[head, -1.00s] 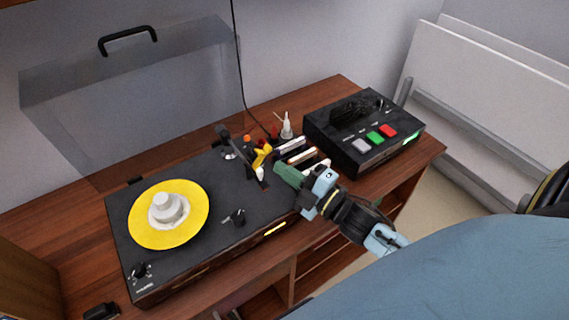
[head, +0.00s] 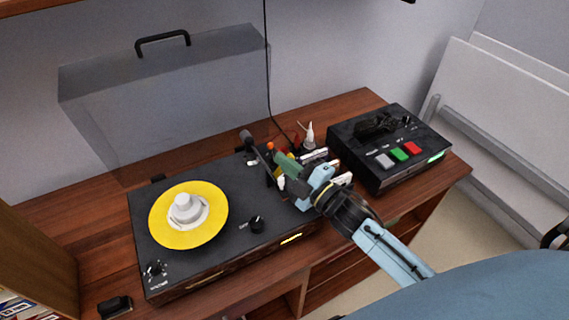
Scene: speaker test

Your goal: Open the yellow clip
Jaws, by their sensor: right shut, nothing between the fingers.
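The yellow clip (head: 271,147) is by the tonearm (head: 258,155) at the right side of the turntable (head: 232,233). Only a small part of it shows, as my right gripper (head: 281,163) covers most of that spot. The right gripper is shut with nothing held, its green fingers at the clip and tonearm. I cannot tell whether they touch. The clip's exact state is hidden. My left gripper is not in view.
A yellow disc (head: 219,220) with a white centre piece (head: 185,208) lies on the turntable. A black box with coloured buttons (head: 399,153) stands to the right. A clear lid (head: 165,105) stands behind. Small bottles and bits (head: 308,135) crowd behind the gripper.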

